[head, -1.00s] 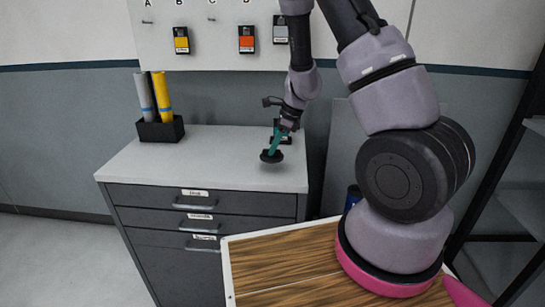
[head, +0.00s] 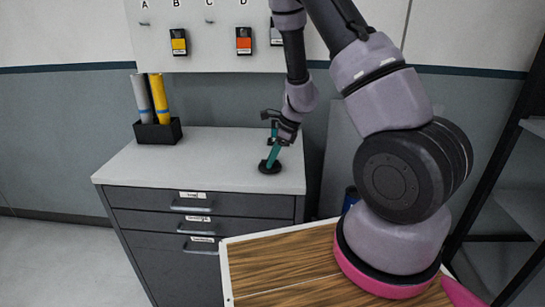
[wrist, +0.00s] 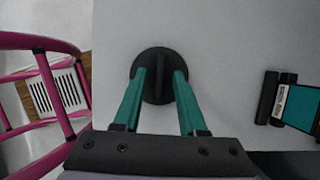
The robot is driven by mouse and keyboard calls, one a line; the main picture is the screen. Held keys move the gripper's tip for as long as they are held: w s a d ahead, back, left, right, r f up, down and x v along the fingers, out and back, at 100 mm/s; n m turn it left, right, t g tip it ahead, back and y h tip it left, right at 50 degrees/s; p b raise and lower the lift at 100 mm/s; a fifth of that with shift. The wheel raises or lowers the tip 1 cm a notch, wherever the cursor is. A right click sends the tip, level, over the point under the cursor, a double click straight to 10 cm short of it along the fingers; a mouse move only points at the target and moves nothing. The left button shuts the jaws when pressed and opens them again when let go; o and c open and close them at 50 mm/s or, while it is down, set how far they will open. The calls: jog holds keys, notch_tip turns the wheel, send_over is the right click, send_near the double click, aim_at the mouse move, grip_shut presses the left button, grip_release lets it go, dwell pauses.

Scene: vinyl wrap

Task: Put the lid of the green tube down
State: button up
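The lid (head: 269,168) is a black disc with a raised bar across its middle. It lies on the pale cabinet top near the right front, and the wrist view shows it from above (wrist: 159,91). My gripper (wrist: 160,73) has two teal fingers, one on each side of the bar, with a gap showing between each finger and the bar. In the head view, my gripper (head: 272,160) points down at the lid. The green tube (wrist: 307,103) shows partly at the right of the wrist view, with a black end and a white label; my gripper largely hides it in the head view.
The cabinet top (head: 215,160) is clear left of the lid. A black holder (head: 158,132) with a grey roll (head: 143,98) and a yellow roll (head: 160,98) stands at its back left. A wood-topped surface (head: 280,265) is in front. A pink frame (wrist: 40,85) shows left in the wrist view.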

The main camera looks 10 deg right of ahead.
jog(key=s+d+r+n+t, duration=0.1)
jog(key=s+r+n, duration=0.2)
jog(key=r, duration=0.7)
jog(key=s+d+r+n, duration=0.1)
jog(key=s+r+n, duration=0.25)
jog(key=r, duration=0.55)
jog(key=s+d+r+n+t, duration=0.15)
jog(key=s+r, duration=0.25)
jog(key=r, duration=0.6)
jog(key=s+d+r+n+t+h, duration=0.1)
jog(key=s+r+n+t+h, duration=0.1)
jog(key=s+r+n, duration=0.7)
jog(key=s+t, duration=0.1)
jog(key=s, duration=0.1)
jog(key=shift+s+d+n, duration=0.3)
jog(key=shift+s+d, duration=0.05)
jog(key=shift+d, duration=0.1)
